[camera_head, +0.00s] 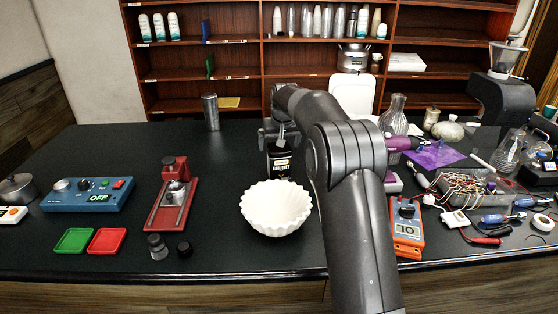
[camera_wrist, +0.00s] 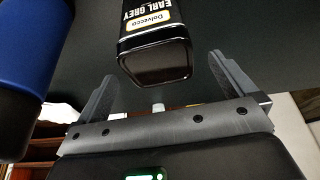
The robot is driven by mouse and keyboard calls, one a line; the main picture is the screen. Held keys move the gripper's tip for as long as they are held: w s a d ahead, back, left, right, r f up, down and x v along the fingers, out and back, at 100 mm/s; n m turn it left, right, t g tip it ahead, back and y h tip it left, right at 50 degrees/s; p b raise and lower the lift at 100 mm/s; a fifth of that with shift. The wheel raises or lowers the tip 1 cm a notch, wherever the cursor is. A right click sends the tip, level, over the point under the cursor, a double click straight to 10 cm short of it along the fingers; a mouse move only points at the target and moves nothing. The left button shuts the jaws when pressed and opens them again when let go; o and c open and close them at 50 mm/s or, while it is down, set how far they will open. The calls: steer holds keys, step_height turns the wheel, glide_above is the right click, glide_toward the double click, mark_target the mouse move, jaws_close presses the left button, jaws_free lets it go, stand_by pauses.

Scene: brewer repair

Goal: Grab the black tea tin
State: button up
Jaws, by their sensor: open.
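The black tea tin (camera_head: 280,164) stands on the dark counter behind the white fluted bowl, partly hidden by my gripper and the bowl. In the wrist view the tin (camera_wrist: 155,40) shows a yellow-edged "Earl Grey" label and is cut off by the top edge. My gripper (camera_head: 279,136) is over the tin's upper part in the head view. In the wrist view my gripper (camera_wrist: 161,68) is open, with one finger on each side of the tin's near end. Gaps show between the fingers and the tin, and nothing is gripped.
The white fluted bowl (camera_head: 276,208) stands in front of the tin. A metal cylinder (camera_head: 210,112) stands back left. A purple-topped device (camera_head: 397,145) and an orange multimeter (camera_head: 406,228) are right of my arm. A blue-and-black cylinder (camera_wrist: 24,70) shows at the wrist view's left.

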mark_target(279, 148)
steer(key=x, duration=0.4)
steer(key=shift+s+d+f, duration=0.1)
steer(key=shift+s+f, duration=0.05)
steer(key=c, duration=1.2)
